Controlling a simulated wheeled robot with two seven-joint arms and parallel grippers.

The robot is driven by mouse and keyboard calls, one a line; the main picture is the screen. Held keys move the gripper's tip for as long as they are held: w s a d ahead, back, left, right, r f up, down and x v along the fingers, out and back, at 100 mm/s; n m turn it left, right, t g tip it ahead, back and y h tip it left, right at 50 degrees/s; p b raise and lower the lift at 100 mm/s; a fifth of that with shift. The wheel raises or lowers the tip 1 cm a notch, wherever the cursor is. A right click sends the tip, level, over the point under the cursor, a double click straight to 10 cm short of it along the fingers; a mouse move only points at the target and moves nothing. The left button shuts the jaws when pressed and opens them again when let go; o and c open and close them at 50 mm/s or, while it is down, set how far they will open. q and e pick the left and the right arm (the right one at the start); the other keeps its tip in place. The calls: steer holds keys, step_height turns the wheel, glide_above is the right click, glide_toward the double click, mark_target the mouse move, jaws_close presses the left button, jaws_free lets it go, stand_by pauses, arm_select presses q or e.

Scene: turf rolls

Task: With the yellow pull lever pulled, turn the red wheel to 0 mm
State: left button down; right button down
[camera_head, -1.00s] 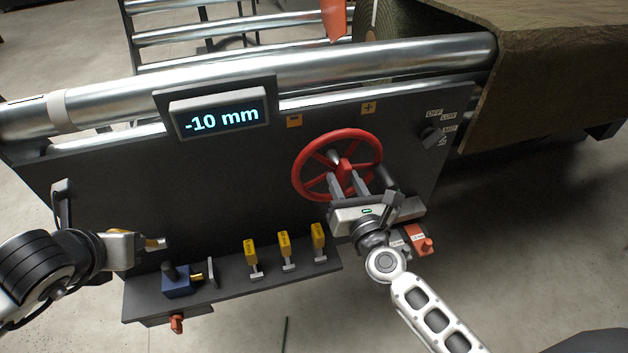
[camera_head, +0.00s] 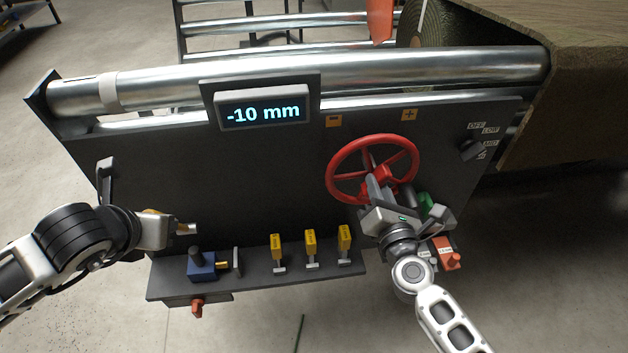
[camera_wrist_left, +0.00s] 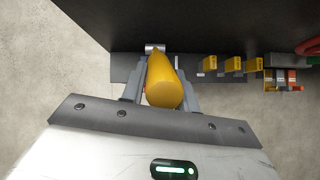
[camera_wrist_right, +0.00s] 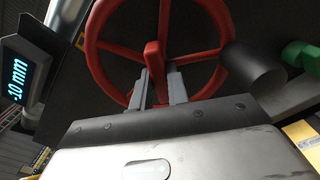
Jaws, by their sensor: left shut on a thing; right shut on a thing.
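The red wheel (camera_head: 372,137) is on the dark panel, right of the display (camera_head: 262,112), which reads -10 mm. My right gripper (camera_head: 376,184) is at the wheel's lower middle. In the right wrist view its fingers (camera_wrist_right: 157,88) are shut on a red part of the wheel (camera_wrist_right: 153,55), a knob or spoke near the hub. My left gripper (camera_head: 190,229) is at the panel's lower left. In the left wrist view its fingers (camera_wrist_left: 160,85) are shut on the yellow pull lever (camera_wrist_left: 163,82), seen nearly end on. In the head view my gripper mostly hides the lever.
Several yellow-tagged tools (camera_head: 311,243) and a blue block (camera_head: 202,263) stand on the shelf below the panel. A green part (camera_head: 426,204) and an orange block (camera_head: 446,252) are close to my right gripper. A dark selector knob (camera_head: 472,150) is at upper right. Metal rollers (camera_head: 300,72) run behind.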

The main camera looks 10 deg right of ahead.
steer(key=m, duration=0.5)
steer(key=shift+m, duration=0.4)
steer(key=shift+d, duration=0.1)
stand_by(0.3)
steer(key=c, duration=1.4)
jaws_free()
steer(key=shift+r, duration=0.1)
steer(key=shift+o, duration=0.2)
steer(key=s, duration=0.7)
steer(key=shift+s, duration=0.35)
steer(key=shift+c, duration=0.4)
